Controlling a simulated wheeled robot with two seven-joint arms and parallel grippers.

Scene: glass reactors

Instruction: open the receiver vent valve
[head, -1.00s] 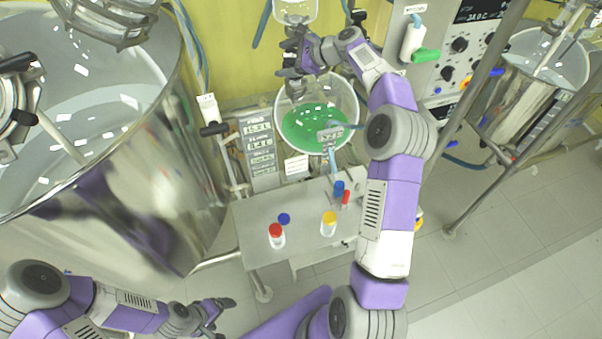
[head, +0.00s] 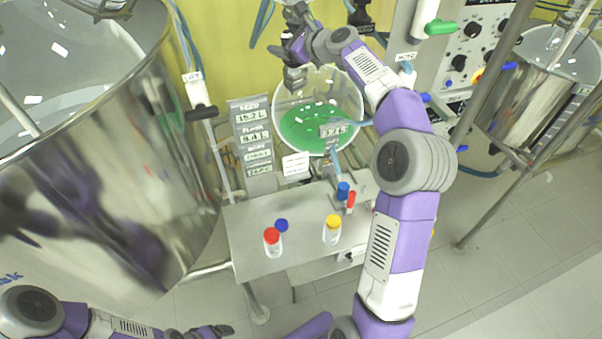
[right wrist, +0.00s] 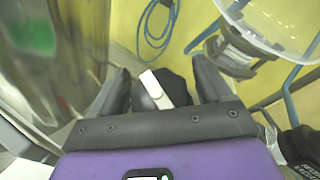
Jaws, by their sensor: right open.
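My right gripper (head: 284,52) is at the top of the head view, above the rim of the glass vessel (head: 345,82) with green liquid. In the right wrist view its two dark fingers (right wrist: 160,88) are apart. A white lever on a black body (right wrist: 152,86) shows between them, apparently a valve handle. I cannot tell whether the fingers touch it, or whether it is the receiver vent valve. My left gripper (head: 212,331) is low at the bottom edge of the head view, partly cut off and far from the vessel.
A large steel tank (head: 120,150) fills the left. A bench (head: 250,215) holds a red-capped bottle (head: 272,242), a yellow-capped bottle (head: 332,230) and a blue cap (head: 282,225). A control panel (head: 462,62) is at right. A blue hose (right wrist: 150,42) hangs on the yellow wall.

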